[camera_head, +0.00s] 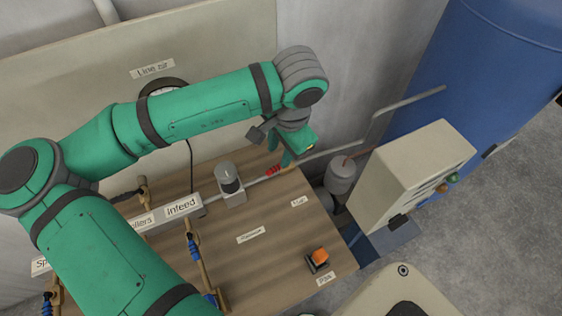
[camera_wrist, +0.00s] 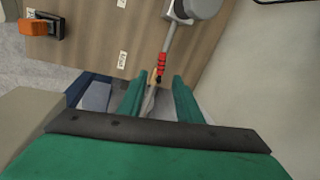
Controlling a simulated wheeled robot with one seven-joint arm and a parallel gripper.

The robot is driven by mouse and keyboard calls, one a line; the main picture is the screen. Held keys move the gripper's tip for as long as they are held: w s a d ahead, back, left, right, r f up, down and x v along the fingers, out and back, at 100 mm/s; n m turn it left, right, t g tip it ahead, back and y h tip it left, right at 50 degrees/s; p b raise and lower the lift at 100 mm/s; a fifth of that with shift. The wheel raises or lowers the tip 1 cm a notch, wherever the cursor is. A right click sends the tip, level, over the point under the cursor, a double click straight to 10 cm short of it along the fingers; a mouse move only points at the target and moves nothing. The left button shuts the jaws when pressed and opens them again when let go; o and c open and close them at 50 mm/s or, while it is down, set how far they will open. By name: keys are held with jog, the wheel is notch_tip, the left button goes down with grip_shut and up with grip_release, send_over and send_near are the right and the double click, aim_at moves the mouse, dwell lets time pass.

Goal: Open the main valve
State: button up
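The main valve shows as a red ribbed handle (camera_head: 272,170) on the pipe at the far right edge of the wooden board, near a small label that seems to read "Main" (camera_head: 299,201). In the wrist view the red handle (camera_wrist: 161,64) lies roughly in line with the grey pipe, with a brass-coloured part just below it. My gripper (camera_head: 288,157) is beside the handle in the head view. In the wrist view my gripper (camera_wrist: 157,84) has its two green fingers apart, with the handle's lower end near the gap. I see no clear contact.
A grey regulator-like part (camera_head: 229,182) stands on the pipe to the left. An orange switch (camera_head: 319,256) sits at the board's front right. A beige control box (camera_head: 408,175) and a blue tank (camera_head: 455,75) stand on the right. The board's middle is mostly clear.

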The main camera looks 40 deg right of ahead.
aim_at(275, 170)
jog(key=f, duration=0.3)
jog(key=w+f, duration=0.1)
jog(key=f, duration=0.5)
jog(key=shift+w, duration=0.4)
